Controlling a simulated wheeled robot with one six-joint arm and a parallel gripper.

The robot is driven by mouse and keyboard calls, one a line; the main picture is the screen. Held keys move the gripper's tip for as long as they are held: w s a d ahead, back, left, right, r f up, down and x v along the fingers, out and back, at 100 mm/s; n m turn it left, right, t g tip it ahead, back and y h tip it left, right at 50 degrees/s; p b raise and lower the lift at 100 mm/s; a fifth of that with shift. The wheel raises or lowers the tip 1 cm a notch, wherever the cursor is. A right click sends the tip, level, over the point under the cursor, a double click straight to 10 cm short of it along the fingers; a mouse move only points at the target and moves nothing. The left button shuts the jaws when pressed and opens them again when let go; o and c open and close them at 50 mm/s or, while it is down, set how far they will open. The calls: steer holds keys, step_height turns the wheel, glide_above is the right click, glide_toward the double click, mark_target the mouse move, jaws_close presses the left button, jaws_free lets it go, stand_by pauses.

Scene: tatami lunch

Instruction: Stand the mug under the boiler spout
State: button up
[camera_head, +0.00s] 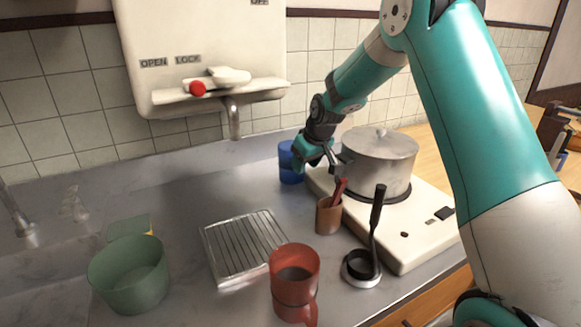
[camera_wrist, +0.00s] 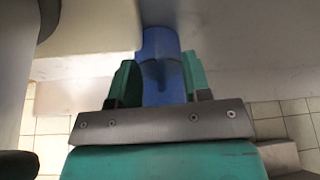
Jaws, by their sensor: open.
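The wall boiler (camera_head: 200,40) hangs at the back, with a metal spout (camera_head: 234,118) pointing down from its underside. A blue mug (camera_head: 289,170) stands on the counter right of the spout, beside the hob. My gripper (camera_head: 318,160) is at the blue mug's right side, partly in front of it. In the wrist view, the blue mug (camera_wrist: 162,45) lies between my open green fingertips (camera_wrist: 160,82); I cannot tell whether they touch it. A red mug (camera_head: 296,272) with its handle toward the front stands at the counter's front.
A slatted metal drip tray (camera_head: 207,245) lies mid-counter. A green pot (camera_head: 128,280) and a sponge stand left. A brown cup (camera_head: 328,220) with a red utensil, a ladle on a rest (camera_head: 374,230), and a lidded pot (camera_head: 378,165) on the hob are right. Counter below the spout is clear.

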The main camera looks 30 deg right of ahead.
steer(key=shift+x, duration=1.15)
jaws_close()
